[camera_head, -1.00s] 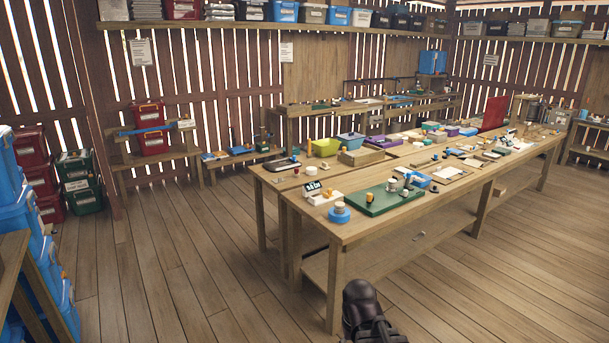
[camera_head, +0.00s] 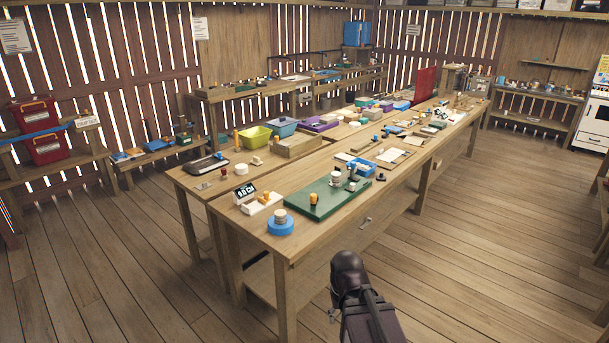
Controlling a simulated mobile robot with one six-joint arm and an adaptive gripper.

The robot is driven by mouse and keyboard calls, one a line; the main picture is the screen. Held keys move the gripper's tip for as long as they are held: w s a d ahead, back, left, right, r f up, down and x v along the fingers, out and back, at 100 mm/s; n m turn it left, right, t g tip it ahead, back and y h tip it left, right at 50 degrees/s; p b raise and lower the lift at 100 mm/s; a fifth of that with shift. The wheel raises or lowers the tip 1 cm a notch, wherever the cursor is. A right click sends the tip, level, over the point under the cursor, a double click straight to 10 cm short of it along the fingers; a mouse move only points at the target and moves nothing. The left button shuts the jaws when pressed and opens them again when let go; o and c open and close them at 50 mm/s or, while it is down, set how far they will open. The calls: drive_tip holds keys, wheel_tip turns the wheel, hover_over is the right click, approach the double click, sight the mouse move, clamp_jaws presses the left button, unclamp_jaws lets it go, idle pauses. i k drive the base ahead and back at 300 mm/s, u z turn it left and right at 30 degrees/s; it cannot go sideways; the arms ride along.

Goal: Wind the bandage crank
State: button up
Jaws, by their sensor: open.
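No part is plainly recognisable as the bandage crank at this distance. A green board (camera_head: 312,205) near the table's front left end carries white round pieces (camera_head: 336,178) and an orange-topped knob (camera_head: 313,199). Left of it is a white device (camera_head: 262,205) with a small black display (camera_head: 244,192) and an orange piece. A blue round base (camera_head: 280,228) with a grey-white stack on top stands at the near edge. Only small grey tips of my gripper (camera_head: 332,303) show beside my dark arm at the bottom, away from the table and empty; most of it is hidden.
The long wooden table (camera_head: 245,235) holds many small items, a yellow bin (camera_head: 255,137), a blue bin (camera_head: 282,127) and a red panel (camera_head: 425,86). Wooden floor (camera_head: 500,220) is open to the right and at the front left. Red boxes (camera_head: 40,132) stand on a left shelf.

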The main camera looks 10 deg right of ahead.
sight(313, 197)
drive_tip(key=z, duration=0.45)
drive_tip(key=i, duration=1.45)
drive_tip(key=z, duration=0.45)
